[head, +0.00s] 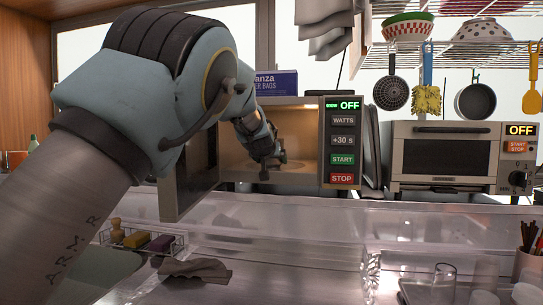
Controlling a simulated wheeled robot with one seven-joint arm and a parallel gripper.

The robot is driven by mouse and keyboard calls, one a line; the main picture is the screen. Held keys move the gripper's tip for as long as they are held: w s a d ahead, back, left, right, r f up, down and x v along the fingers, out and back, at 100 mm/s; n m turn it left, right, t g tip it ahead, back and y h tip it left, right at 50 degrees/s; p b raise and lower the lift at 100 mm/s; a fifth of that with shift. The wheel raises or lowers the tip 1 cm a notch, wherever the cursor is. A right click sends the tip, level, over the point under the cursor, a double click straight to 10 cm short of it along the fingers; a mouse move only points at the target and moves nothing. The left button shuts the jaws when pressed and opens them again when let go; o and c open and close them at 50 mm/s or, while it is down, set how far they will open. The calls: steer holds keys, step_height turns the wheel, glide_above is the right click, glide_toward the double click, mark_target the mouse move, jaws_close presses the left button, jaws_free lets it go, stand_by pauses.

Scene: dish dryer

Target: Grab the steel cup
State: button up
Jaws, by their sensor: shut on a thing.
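My gripper (268,160) is at the mouth of the open microwave, low over its floor. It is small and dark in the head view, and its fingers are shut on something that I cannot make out. I see no steel cup clearly; one in the jaws would be mostly hidden by the gripper and wrist. The microwave (305,145) has a lit, pale brown inside, and its control panel (341,140) reads OFF. My arm crosses the left half of the view and hides part of the opening.
The open microwave door (190,188) stands out at the left of the opening. Below are a wire caddy (172,243) with sponges and a grey cloth (197,269). Clear glasses (444,284) stand at lower right. A toaster oven (445,155) is at right, under hanging utensils.

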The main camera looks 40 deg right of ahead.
steer(key=c, duration=0.6)
